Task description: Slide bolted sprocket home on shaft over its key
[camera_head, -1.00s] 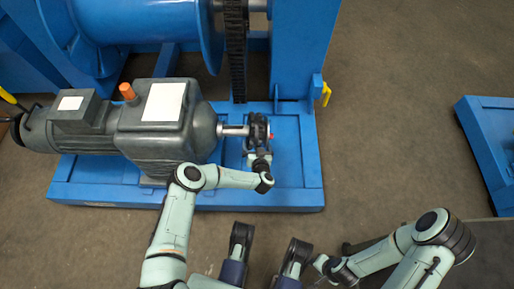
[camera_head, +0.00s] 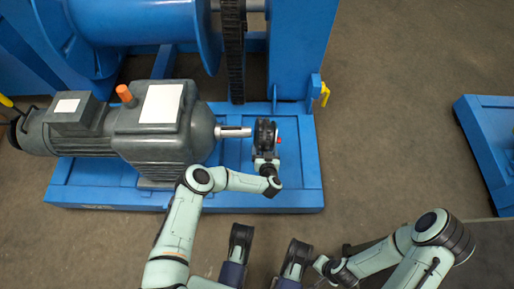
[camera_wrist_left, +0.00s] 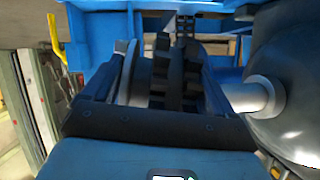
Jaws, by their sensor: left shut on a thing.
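My left gripper (camera_head: 265,155) is shut on the dark toothed sprocket (camera_head: 264,132) and holds it up beside the motor shaft. The bare metal shaft (camera_head: 233,132) sticks out to the right from the grey gearmotor. A dark line runs along it; I cannot tell whether this is the key. The sprocket is just right of the shaft's free end, seemingly with a narrow gap. In the left wrist view the sprocket (camera_wrist_left: 176,78) sits between the fingers, and the shaft (camera_wrist_left: 258,96) is on the right, its tip hidden by a finger. The right gripper (camera_head: 327,268) is small and unclear at the bottom.
The grey gearmotor (camera_head: 160,135) stands on a blue base plate (camera_head: 300,185). A dark chain (camera_head: 234,55) hangs behind, beside the blue drum (camera_head: 140,22). A yellow handle (camera_head: 325,94) is at the frame's right. Open floor lies right of the base.

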